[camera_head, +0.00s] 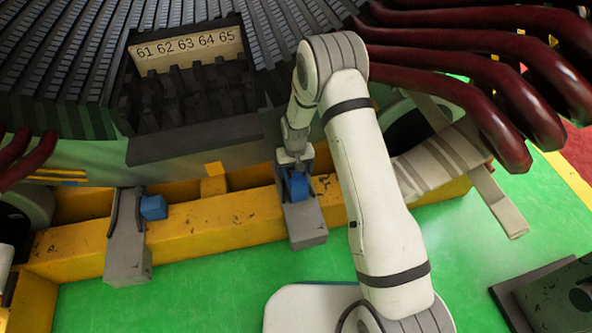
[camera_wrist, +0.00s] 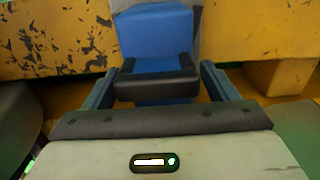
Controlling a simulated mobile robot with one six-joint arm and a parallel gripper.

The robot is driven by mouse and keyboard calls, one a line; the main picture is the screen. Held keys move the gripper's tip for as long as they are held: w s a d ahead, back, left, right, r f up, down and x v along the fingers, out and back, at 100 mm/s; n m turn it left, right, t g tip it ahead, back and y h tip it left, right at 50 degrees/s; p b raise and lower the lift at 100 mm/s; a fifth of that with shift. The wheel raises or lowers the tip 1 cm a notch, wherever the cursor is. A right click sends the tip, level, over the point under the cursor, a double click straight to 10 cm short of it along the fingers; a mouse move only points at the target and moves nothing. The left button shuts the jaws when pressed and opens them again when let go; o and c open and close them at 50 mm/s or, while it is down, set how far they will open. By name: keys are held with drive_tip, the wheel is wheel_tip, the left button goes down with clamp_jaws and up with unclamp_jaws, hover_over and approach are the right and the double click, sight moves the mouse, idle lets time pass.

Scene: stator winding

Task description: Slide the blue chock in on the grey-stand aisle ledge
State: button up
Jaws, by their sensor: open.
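A blue chock (camera_head: 298,186) sits on a grey ledge (camera_head: 306,226) that reaches out over the yellow beam, below my gripper (camera_head: 294,163). In the wrist view the blue chock (camera_wrist: 155,32) stands just ahead, with a sloped or stepped blue face towards me. My gripper (camera_wrist: 160,72) is open there, one finger to each side of the chock's line, with gaps showing. A dark bar (camera_wrist: 156,85) crosses between the fingers and hides part of the blue below. I cannot tell whether the fingers touch the chock.
A second blue block (camera_head: 153,207) sits on the yellow beam (camera_head: 200,228) beside another grey ledge (camera_head: 127,248) at left. The slotted stator housing with label plate 61–65 (camera_head: 188,49) rises behind. Dark red bars (camera_head: 465,90) overhang at right. Green floor is clear in front.

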drive_tip(key=shift+r, duration=0.15)
wheel_tip(320, 180, up, 8)
drive_tip(key=p, duration=0.3)
drive_tip(key=shift+f, duration=0.25)
